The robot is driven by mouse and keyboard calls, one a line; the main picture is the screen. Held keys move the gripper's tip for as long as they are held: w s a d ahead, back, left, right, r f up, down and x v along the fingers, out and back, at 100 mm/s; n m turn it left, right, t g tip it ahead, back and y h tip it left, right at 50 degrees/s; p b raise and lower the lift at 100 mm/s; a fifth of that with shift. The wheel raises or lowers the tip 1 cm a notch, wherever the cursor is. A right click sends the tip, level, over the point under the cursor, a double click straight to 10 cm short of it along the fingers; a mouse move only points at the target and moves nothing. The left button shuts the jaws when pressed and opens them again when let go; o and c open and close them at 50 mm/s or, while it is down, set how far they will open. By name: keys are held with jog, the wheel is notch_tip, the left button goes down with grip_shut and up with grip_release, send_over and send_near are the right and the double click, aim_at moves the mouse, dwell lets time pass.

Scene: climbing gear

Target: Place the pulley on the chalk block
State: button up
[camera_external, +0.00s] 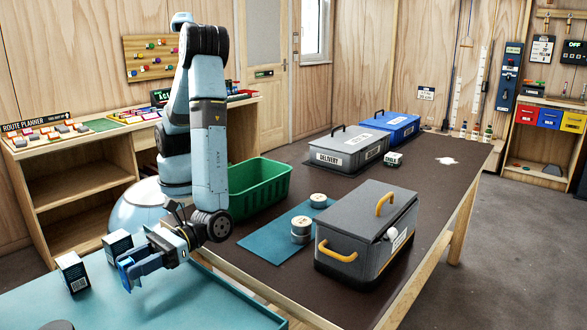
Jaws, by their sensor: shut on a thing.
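My gripper (135,272) is low over the teal-topped table at the lower left, pointing down and left. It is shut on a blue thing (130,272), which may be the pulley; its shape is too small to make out. A small dark block with a white label reading like "CHALK" (393,160) sits on the brown table, beside the grey delivery case. It is far to the right of my gripper. No other thing in view is clearly a pulley.
Two small black-and-white boxes (72,271) (118,246) stand close to my gripper. A green crate (262,187), a teal mat (262,238) with round tins, a dark case with yellow handles (365,236) and grey (348,149) and blue (391,126) cases are on the brown table.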

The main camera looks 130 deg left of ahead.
notch_tip(320, 180, down, 3)
jog(key=shift+r, duration=0.1)
jog(key=o, duration=1.1)
